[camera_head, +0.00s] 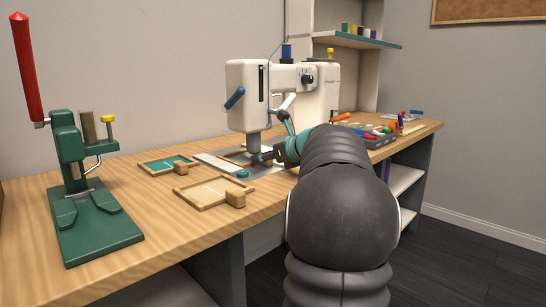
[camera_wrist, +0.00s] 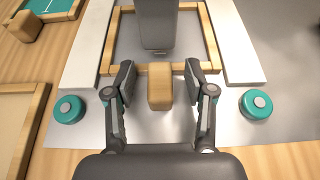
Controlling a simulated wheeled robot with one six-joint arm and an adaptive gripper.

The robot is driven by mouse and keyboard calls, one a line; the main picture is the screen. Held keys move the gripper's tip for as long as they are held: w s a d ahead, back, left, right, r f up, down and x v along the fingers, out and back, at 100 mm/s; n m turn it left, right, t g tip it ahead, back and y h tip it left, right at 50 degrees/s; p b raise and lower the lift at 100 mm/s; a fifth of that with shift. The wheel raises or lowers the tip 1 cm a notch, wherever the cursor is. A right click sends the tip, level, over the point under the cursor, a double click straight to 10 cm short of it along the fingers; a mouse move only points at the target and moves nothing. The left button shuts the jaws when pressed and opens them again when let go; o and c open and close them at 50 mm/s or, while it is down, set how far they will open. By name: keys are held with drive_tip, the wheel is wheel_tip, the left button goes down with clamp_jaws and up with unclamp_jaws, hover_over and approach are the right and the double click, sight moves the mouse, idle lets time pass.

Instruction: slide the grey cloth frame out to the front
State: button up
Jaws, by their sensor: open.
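A wooden frame (camera_wrist: 108,46) lies under the dark block of the sewing machine head, which hides much of its inside; I take it for the grey cloth frame. Its wooden knob (camera_wrist: 160,88) sticks out at the front. My gripper (camera_wrist: 160,80) is open, with one finger on each side of the knob and a gap on both sides. In the head view the frame (camera_head: 236,156) shows only in part below the machine, and my gripper (camera_head: 262,158) is partly hidden by my arm.
The white sewing machine (camera_head: 245,90) stands over the frame. White rails (camera_wrist: 88,45) flank the frame, with teal knobs (camera_wrist: 68,109) in front. A teal cloth frame (camera_head: 165,163) and a cream cloth frame (camera_head: 212,192) lie left. A green press (camera_head: 85,200) stands farther left.

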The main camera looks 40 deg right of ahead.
drive_tip(key=shift+w+f, duration=0.1)
drive_tip(key=shift+w, duration=0.1)
clamp_jaws()
drive_tip(key=shift+s, duration=0.1)
